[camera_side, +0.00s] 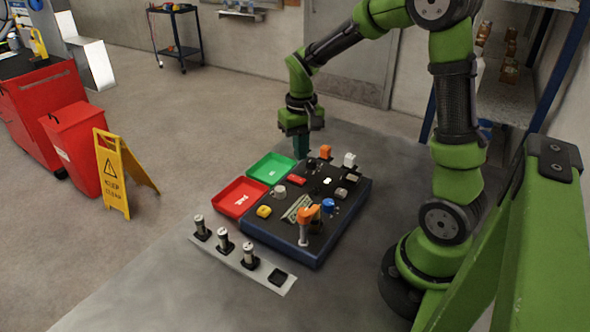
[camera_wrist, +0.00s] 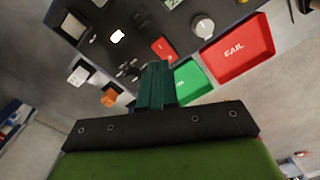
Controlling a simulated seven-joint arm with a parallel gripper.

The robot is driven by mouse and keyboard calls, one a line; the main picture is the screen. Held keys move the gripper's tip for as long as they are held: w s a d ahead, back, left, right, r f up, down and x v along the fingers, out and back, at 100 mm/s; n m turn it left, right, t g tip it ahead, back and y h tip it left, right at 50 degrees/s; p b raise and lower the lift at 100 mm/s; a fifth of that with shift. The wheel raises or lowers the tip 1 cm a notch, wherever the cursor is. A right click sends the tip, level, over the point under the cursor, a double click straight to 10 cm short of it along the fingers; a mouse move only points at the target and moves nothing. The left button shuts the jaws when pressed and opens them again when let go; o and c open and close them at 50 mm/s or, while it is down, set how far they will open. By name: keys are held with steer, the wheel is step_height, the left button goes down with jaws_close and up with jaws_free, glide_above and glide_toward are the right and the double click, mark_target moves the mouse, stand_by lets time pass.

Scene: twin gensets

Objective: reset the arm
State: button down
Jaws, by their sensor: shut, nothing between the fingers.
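My arm is green with dark joints. My gripper (camera_side: 301,146) points down above the far end of the dark panel (camera_side: 307,258), near the green tray. Its fingers are dark green and closed together with nothing between them. In the wrist view my gripper (camera_wrist: 155,72) shows as one closed pair of fingers, with the panel and trays beyond it. From these views I cannot tell the exact height of the fingertips above the panel.
A green tray (camera_side: 289,161) and a red tray (camera_side: 220,205) marked FAIL (camera_wrist: 240,70) lie beside the panel. The panel carries an orange-topped part (camera_side: 309,213), a blue knob (camera_side: 328,204) and other controls. Several cylinders stand on a strip (camera_side: 263,279) in front.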

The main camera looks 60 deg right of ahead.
steer(key=shift+r, duration=0.1)
stand_by(0.3)
steer(key=s+a+r+n+t+y, duration=0.2)
steer(key=s+a+r+t, duration=0.5)
steer(key=s+a+r, duration=0.4)
steer(key=shift+s+a+r, duration=0.15)
steer(key=shift+a+r, duration=0.4)
steer(key=shift+a, duration=0.7)
steer(key=shift+f, duration=0.1)
